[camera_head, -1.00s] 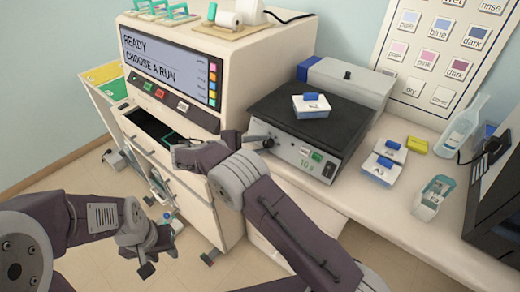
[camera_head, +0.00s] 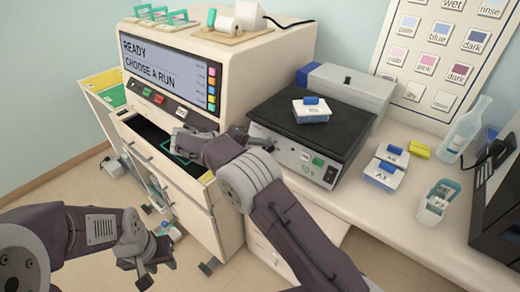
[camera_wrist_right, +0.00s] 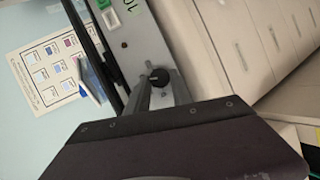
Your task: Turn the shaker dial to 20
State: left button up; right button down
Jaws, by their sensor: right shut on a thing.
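The shaker (camera_head: 290,155) stands on the bench with a black platform and a grey front panel. Its green display (camera_head: 306,168) seems to read 10. The black dial (camera_wrist_right: 159,77) sits on that panel; in the head view the gripper mostly hides it. My right gripper (camera_head: 264,138) is at the panel's left end, and in the wrist view its fingers (camera_wrist_right: 161,93) are shut on the dial. My left gripper (camera_head: 135,272) hangs low at the left, empty, its fingers apart, far from the shaker.
A blue-lidded box (camera_head: 311,110) rests on the shaker platform. Two more boxes (camera_head: 384,175) and a yellow block (camera_head: 419,150) lie to its right.

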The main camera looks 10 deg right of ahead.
jog(key=shift+w, duration=0.1)
dwell(0.3)
jog(key=c, duration=1.1)
grip_release()
jog(key=shift+d, duration=0.1)
jog(key=shift+w+d+f, duration=0.1)
jog(key=shift+w+d, duration=0.05)
jog(key=shift+s+a+r, duration=0.2)
jog(key=shift+a+r, duration=0.1)
jog(key=shift+a, duration=0.2)
jog(key=p+v, duration=0.2)
jog(key=v, duration=0.6)
